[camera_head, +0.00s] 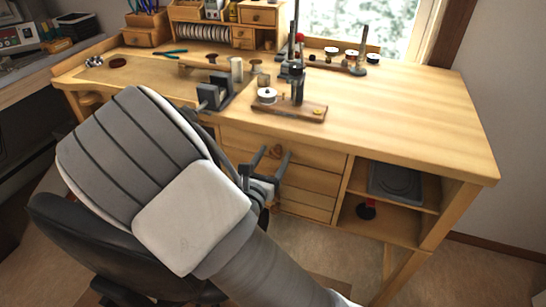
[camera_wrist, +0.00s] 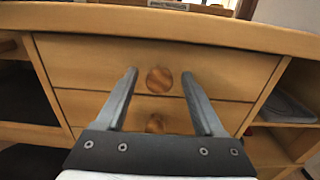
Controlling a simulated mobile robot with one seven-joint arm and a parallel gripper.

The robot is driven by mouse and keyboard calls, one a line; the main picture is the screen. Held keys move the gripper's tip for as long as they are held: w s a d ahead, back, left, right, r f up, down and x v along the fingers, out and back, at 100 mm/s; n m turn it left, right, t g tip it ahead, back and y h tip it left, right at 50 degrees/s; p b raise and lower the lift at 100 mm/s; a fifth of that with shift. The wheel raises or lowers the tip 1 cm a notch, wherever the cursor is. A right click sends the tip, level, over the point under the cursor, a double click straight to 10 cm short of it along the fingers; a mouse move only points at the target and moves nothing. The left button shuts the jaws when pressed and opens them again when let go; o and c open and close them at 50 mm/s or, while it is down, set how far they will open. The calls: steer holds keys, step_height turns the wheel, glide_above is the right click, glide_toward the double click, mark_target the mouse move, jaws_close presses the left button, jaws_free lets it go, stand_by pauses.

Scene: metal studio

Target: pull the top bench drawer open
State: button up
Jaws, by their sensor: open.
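The top bench drawer (camera_wrist: 90,58) is a wide pale wood front below the benchtop, and it looks shut. It also shows in the head view (camera_head: 315,158). Its round brown wooden knob (camera_wrist: 159,80) is at the middle of the front. My gripper (camera_wrist: 159,74) is open and faces the drawer, with one finger on each side of the knob in the wrist view. No contact shows, and I cannot tell how far the tips are from the front. In the head view my gripper (camera_head: 275,153) is in front of the drawers, and my arm hides their left part.
A second knob (camera_wrist: 155,124) is on the drawer below. The benchtop edge (camera_wrist: 230,34) runs just above the drawer. Open shelves (camera_head: 385,205) are to the right. A black chair (camera_head: 90,245) stands at the left beside my arm. A vise (camera_head: 215,92) sits at the bench edge.

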steer(key=shift+c, duration=0.2)
jaws_close()
stand_by(1.1)
